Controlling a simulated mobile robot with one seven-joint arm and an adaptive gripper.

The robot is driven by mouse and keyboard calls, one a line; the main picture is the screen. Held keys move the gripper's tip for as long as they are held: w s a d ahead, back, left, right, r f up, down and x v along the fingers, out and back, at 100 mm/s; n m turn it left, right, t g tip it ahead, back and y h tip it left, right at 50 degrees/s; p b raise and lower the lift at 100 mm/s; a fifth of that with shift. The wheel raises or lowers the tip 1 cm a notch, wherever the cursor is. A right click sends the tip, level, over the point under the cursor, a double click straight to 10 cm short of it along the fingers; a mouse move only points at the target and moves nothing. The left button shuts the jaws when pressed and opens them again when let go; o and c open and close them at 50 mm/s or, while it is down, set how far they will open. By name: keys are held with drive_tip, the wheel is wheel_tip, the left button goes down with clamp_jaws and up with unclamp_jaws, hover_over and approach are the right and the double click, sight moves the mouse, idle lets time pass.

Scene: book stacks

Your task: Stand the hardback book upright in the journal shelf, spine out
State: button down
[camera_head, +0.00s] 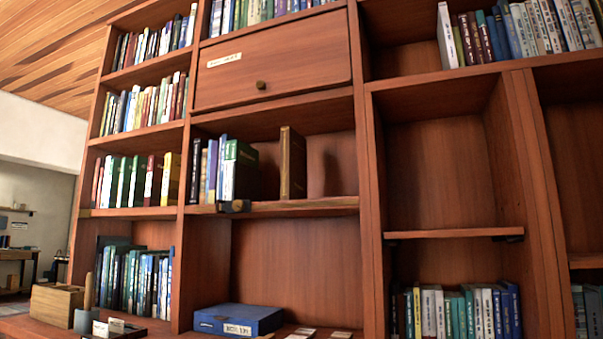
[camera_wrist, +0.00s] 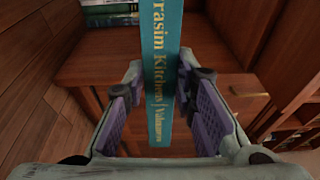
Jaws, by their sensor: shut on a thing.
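My gripper (camera_wrist: 161,90) shows in the wrist view, its purple-padded fingers on either side of a teal hardback book (camera_wrist: 161,45). It is shut on this book. The book's spine, with gold lettering, faces the wrist camera and runs up past the top edge of the view. I cannot make out the held book or my gripper in the head view. The head view shows a wooden bookcase with several bays; no label I can read marks the journal shelf. The middle shelf (camera_head: 300,206) holds dark and green books at its left and a brown book (camera_head: 293,162) standing apart.
Right of the brown book that shelf is bare. A right-hand bay (camera_head: 440,170) is empty. A blue box (camera_head: 238,320) lies low in the middle, with a wooden box (camera_head: 55,304) at lower left. A closed drawer (camera_head: 275,70) is above. Books (camera_wrist: 110,10) show top left in the wrist view.

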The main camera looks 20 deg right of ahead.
drive_tip(key=shift+s+d+f, duration=0.15)
drive_tip(key=shift+d+f, duration=0.1)
drive_tip(key=shift+f, duration=0.35)
drive_tip(key=shift+s+d+f, duration=0.1)
drive_tip(key=shift+d+f, duration=0.1)
drive_tip(key=shift+f, duration=0.35)
wheel_tip(320, 180, up, 5)
drive_tip(key=p, duration=0.5)
drive_tip(key=shift+a, duration=0.1)
drive_tip(key=shift+w+a, duration=0.1)
